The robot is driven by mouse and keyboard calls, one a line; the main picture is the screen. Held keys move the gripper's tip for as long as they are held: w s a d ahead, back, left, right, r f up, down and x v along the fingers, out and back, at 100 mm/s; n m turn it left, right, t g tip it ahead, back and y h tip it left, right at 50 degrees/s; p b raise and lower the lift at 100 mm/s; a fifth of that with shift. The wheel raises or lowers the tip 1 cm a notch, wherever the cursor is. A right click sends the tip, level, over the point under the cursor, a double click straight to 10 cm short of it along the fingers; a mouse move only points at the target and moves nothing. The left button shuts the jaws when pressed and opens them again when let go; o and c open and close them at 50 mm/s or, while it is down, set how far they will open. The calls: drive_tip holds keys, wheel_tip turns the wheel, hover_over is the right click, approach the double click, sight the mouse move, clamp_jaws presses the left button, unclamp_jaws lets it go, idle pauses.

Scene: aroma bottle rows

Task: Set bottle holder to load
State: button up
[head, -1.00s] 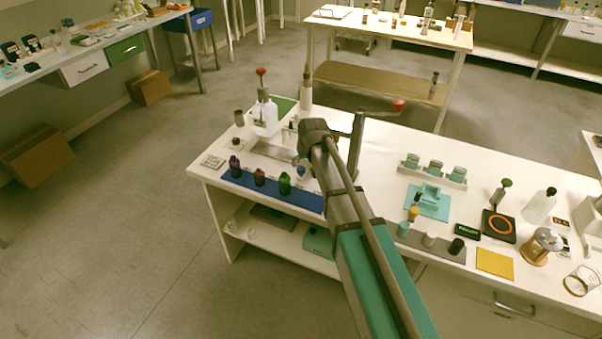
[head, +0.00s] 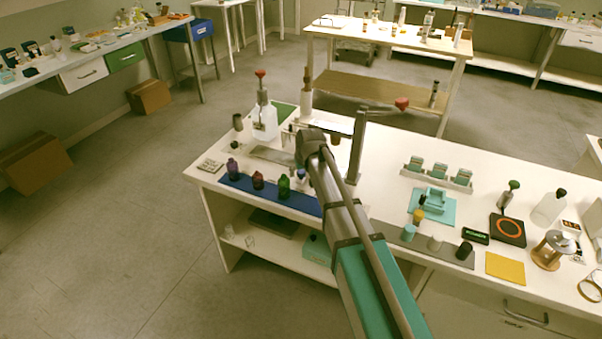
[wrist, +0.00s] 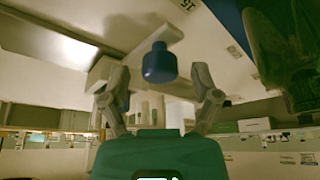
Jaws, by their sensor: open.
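A flat grey metal strip (head: 270,154) lies behind the bottles. I cannot tell which part is the bottle holder or its setting.
Purple (head: 233,169), red (head: 257,181) and green (head: 284,186) bottles stand on a blue mat (head: 243,187) at the table's front edge. A grey upright post (head: 357,145) stands right of my wrist. A clear wash bottle (head: 265,122) is behind. White table surface is free right of the post.

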clamp_jaws()
idle(0.4)
drive_tip(key=shift+w, duration=0.15)
